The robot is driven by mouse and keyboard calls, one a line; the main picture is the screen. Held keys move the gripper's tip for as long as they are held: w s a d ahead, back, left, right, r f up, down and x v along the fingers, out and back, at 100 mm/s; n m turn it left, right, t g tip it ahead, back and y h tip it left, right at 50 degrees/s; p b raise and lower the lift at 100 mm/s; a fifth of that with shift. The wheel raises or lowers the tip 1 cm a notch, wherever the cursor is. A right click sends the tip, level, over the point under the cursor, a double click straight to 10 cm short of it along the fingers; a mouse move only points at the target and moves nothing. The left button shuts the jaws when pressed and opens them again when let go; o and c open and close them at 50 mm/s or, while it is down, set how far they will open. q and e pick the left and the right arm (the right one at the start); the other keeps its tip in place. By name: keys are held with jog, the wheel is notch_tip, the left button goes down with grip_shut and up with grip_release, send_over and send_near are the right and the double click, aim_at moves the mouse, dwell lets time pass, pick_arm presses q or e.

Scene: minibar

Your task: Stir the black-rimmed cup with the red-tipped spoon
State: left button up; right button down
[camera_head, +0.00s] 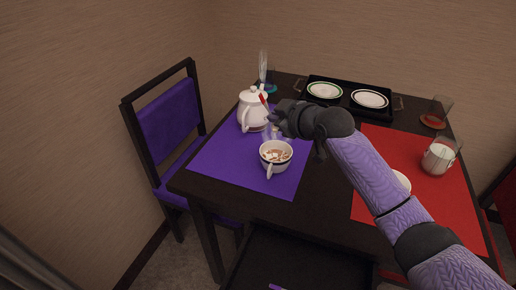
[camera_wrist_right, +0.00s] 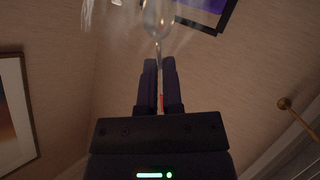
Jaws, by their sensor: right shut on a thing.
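The black-rimmed cup (camera_head: 276,155) stands upright on the purple mat, its handle toward the front. It holds a brown drink with pale pieces on top. My right gripper (camera_head: 274,119) is above and slightly behind the cup, apart from it. It is shut on the red-tipped spoon (camera_head: 263,98), whose red end shows just above the fingers in the head view. In the right wrist view, the spoon's shiny bowl (camera_wrist_right: 158,20) extends beyond the closed fingers (camera_wrist_right: 160,85), with a bit of red between them. In the head view the spoon's bowl is hard to make out. My left gripper is not in view.
A white teapot (camera_head: 248,118) stands close left of the gripper on the purple mat (camera_head: 222,160). A black tray (camera_head: 347,100) with two plates lies at the back. A purple chair (camera_head: 168,122) is at left.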

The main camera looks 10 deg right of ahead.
notch_tip(320, 180, down, 9)
jog(key=b, duration=0.6)
jog(key=shift+s+f+b, duration=0.1)
jog(key=shift+f+b, duration=0.05)
jog(key=shift+b, duration=0.2)
jog(key=shift+d+f+b, duration=0.15)
jog(key=shift+f+b, duration=0.15)
jog(key=shift+f, duration=0.1)
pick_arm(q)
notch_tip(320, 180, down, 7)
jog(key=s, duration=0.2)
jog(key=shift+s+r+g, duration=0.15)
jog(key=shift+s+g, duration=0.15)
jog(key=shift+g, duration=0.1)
pick_arm(e)
jog(key=shift+r, duration=0.1)
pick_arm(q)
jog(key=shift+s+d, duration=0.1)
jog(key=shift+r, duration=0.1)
